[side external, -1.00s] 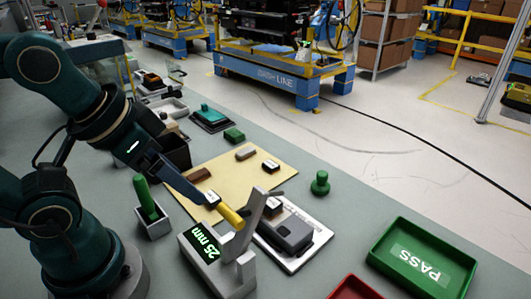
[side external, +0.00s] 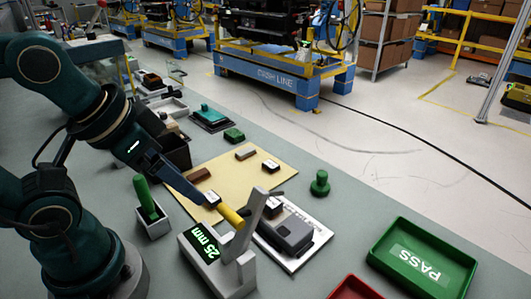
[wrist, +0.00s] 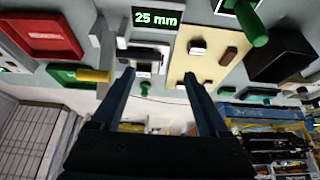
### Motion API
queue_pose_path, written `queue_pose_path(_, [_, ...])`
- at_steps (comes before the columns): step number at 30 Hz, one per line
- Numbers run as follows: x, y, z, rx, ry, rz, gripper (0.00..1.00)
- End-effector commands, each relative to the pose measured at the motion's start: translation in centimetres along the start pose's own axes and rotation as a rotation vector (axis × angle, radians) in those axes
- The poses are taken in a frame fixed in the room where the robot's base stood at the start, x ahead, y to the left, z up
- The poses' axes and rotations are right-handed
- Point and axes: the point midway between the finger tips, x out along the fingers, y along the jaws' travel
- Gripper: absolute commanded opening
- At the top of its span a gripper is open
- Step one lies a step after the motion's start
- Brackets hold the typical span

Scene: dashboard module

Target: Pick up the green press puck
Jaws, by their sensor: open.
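The green press puck (side external: 320,183), a short round piece with a knob on top, stands on the grey bench to the right of the tan mat in the side view. In the wrist view the puck (wrist: 145,88) appears between the fingers in the picture, at a distance beyond them. My gripper (side external: 212,202) is above the bench, to the left of the puck and beside the yellow handle (side external: 231,217) of the press in the side view. In the wrist view my gripper (wrist: 158,76) has its two fingers wide apart with nothing held between them.
The grey press with a "25 mm" display (side external: 205,244) and a dark grey device on a white plate (side external: 317,240) stand close by. A green PASS tray (side external: 445,252) is at right, a red tray (side external: 355,288) in front. A green handle (side external: 145,196) stands in a holder.

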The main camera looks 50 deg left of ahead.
Motion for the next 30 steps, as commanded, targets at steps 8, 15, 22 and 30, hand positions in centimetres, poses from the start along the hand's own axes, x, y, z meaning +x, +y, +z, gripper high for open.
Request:
queue_pose_path(8, [0.0,0.0,0.0,0.0,0.0,0.0,0.78])
queue_pose_path(15, [0.0,0.0,0.0,0.0,0.0,0.0,0.89])
queue_pose_path(22, [0.0,0.0,0.0,0.001,0.0,0.0,0.89])
queue_pose_path(30, [-1.2,0.8,-3.7,0.127,0.119,0.031,0.89])
